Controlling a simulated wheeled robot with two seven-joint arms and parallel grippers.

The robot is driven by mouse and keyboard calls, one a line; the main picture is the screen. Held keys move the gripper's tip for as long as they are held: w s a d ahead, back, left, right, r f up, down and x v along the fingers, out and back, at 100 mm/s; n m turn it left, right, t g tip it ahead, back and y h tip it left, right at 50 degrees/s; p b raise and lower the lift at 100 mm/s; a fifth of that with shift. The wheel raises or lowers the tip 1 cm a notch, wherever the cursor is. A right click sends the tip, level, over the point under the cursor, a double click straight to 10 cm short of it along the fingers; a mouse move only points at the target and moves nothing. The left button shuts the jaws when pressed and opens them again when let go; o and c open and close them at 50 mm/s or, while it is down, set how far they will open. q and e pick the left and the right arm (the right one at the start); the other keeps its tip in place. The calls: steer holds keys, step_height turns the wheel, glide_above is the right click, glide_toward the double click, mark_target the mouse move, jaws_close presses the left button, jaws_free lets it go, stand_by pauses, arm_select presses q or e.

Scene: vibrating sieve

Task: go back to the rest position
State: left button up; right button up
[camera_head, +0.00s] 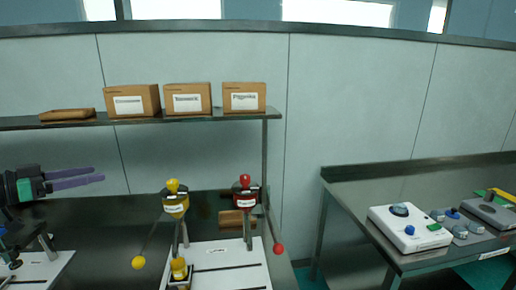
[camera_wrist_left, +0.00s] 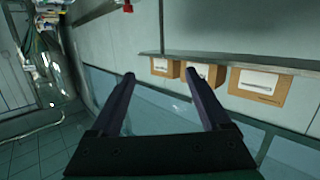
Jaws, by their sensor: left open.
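My left gripper (camera_head: 102,174) comes in from the left in the head view, raised above the dark bench and below the shelf. Its two purple fingers point right and stand apart. In the left wrist view the fingers of the left gripper (camera_wrist_left: 168,82) are spread with nothing between them. My right gripper is not in view.
A shelf (camera_head: 200,118) with several cardboard boxes (camera_head: 187,98) hangs above the bench. Yellow (camera_head: 175,206) and red (camera_head: 246,203) devices with ball-ended levers stand on a white board (camera_head: 222,253). A side table (camera_head: 352,186) at right bears a white instrument (camera_head: 409,228).

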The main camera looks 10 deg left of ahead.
arm_select(q)
steer(key=s+d+f+n+g+y, duration=0.15)
steer(key=d+f+g, duration=0.35)
steer(key=f, duration=1)
steer(key=s+d+f+g+y, duration=0.1)
steer(key=d+f+g+y, duration=0.15)
steer(key=d+f, duration=0.9)
steer(key=s+d+f+n+g+y, duration=0.15)
steer(key=s+d+f+g, duration=0.25)
steer(key=s+d+f, duration=0.75)
steer(key=s+a+f+y+b, duration=0.1)
steer(key=s+f+b, duration=0.2)
steer(key=f, duration=1.3)
steer(key=s+a+f+b, duration=0.1)
steer(key=s+f+b, duration=0.25)
steer(key=f, duration=1.15)
steer(key=s+a+f+g+b, duration=0.2)
steer(key=s+f+b, duration=0.3)
steer(key=s+f, duration=1)
step_height(320, 180, down, 4)
steer(key=shift+s+a+r+m, duration=0.1)
steer(key=shift+s+a+m, duration=0.1)
steer(key=shift+a+m, duration=0.15)
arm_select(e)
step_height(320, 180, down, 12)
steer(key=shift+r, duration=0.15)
